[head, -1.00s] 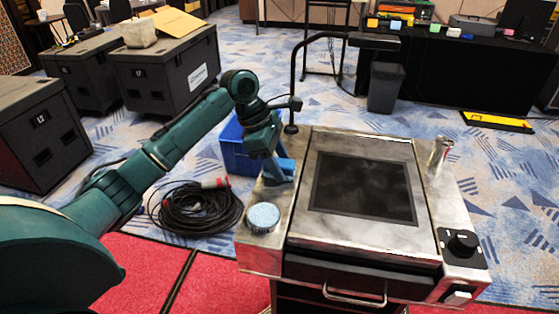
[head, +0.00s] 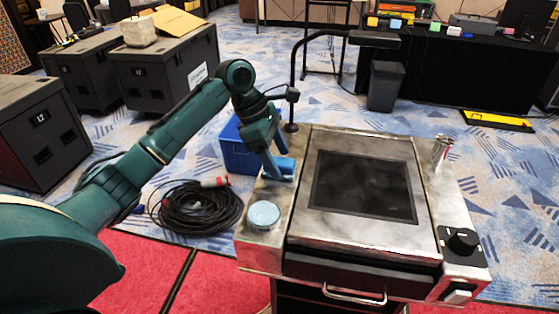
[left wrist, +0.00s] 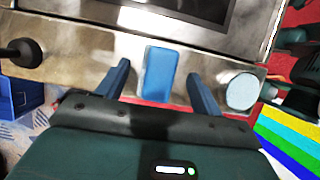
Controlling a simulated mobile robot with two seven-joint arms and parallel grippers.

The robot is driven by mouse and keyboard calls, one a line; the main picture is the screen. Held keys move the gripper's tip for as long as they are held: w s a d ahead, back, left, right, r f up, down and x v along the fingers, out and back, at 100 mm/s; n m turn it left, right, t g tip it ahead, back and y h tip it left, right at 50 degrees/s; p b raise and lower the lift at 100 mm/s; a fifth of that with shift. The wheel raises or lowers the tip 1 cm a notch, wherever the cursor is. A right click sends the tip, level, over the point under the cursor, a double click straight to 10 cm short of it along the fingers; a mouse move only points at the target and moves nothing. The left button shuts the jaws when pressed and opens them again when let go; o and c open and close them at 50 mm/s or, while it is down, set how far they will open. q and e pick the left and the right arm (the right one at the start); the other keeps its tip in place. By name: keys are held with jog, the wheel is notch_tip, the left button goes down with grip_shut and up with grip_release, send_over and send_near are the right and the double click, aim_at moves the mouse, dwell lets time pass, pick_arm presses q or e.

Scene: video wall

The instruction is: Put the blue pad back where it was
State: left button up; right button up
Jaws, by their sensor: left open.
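The blue pad (left wrist: 157,75) lies on the worn metal left edge strip of the console (head: 352,232). In the head view it is partly hidden behind my left gripper (head: 277,167). In the left wrist view my left gripper (left wrist: 159,71) is open, with one blue finger on each side of the pad and a visible gap on both sides. I cannot tell how far the fingertips are above the strip. My right gripper is not in view.
A round tin with a pale blue top (head: 264,214) stands on the same strip, near the pad. A lamp post (head: 291,127) rises at the strip's far end. A dark screen (head: 363,187) fills the console's middle. A can (head: 440,150) stands at right.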

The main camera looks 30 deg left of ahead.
pick_arm(q)
jog(key=v, duration=1)
jog(key=shift+r+b, duration=0.2)
jog(key=shift+b, duration=0.1)
jog(key=shift+s+a, duration=0.1)
